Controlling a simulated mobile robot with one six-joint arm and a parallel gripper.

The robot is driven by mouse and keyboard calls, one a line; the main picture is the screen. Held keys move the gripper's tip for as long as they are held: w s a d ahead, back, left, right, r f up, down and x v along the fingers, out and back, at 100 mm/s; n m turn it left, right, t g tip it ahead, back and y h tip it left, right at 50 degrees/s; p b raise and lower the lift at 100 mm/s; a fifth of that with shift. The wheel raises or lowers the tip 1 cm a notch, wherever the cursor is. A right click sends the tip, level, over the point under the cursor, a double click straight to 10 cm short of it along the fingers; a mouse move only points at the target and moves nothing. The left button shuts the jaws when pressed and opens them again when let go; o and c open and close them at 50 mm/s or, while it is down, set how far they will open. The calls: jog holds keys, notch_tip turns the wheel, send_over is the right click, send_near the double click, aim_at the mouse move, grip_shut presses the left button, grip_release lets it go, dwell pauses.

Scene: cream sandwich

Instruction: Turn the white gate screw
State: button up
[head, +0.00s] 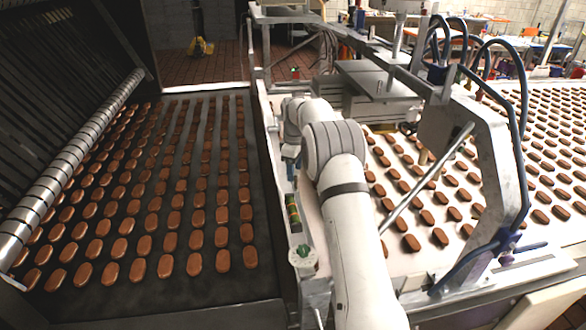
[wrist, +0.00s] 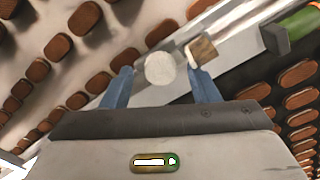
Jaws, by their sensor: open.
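The white gate screw (wrist: 160,68) shows in the wrist view as a round, pale disc on a grey metal rail. My gripper (wrist: 159,75) is open, with one blue finger on each side of the screw. Gaps show between the screw and both fingers, so it is not gripped. A small brown-faced block (wrist: 202,51) sits beside the right fingertip; I cannot tell whether they touch. In the head view my white arm reaches over the rail and hides the screw.
Rows of brown biscuits lie on a dark belt (head: 255,288) at left and a pale belt (head: 400,270) at right. The metal rail between them carries a green knob (head: 303,251). A slanted rod and metal frame (head: 497,150) with blue hoses stand right of my arm.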

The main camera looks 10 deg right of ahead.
notch_tip(320, 180, up, 8)
jog(key=p, duration=0.5)
jog(key=shift+f, duration=0.15)
jog(key=s+r+m+t+b, duration=0.1)
jog(key=s+r+m+b, duration=0.15)
jog(key=s+r, duration=0.6)
jog(key=s+r+m+t+b, duration=0.1)
jog(key=s+r+m+b, duration=0.2)
jog(key=s, duration=1.1)
jog(key=s+f+m+b, duration=0.1)
jog(key=s+f+m, duration=0.2)
jog(key=s, duration=0.9)
jog(key=s+f+m+t+b, duration=0.1)
jog(key=s+f+m, duration=0.2)
jog(key=s, duration=0.8)
jog(key=shift+s+a+f+b, duration=0.15)
jog(key=shift+s+f+b, duration=0.25)
jog(key=shift+f, duration=0.55)
